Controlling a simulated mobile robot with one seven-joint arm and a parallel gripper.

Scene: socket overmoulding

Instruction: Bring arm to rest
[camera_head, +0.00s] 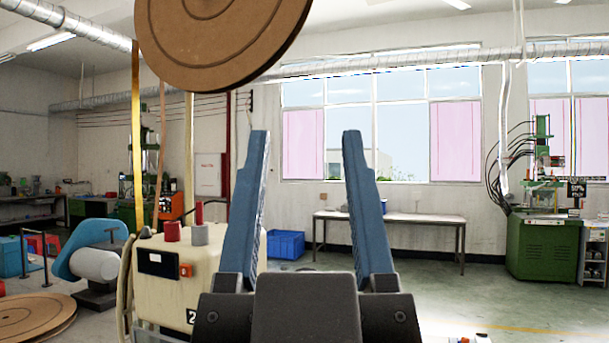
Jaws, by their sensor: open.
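My gripper (305,150) is in the lower middle of the head view. Its two long blue fingers point up and stand well apart. Nothing is between them; the wall and window show through the gap. The rest of my arm is hidden below the picture's edge.
A cream machine (185,270) with red and grey knobs stands close on the left, partly behind the left finger. A large brown disc (215,40) hangs above it. A table (415,219), a blue crate (285,244) and a green machine (543,245) stand farther back. Open floor lies on the right.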

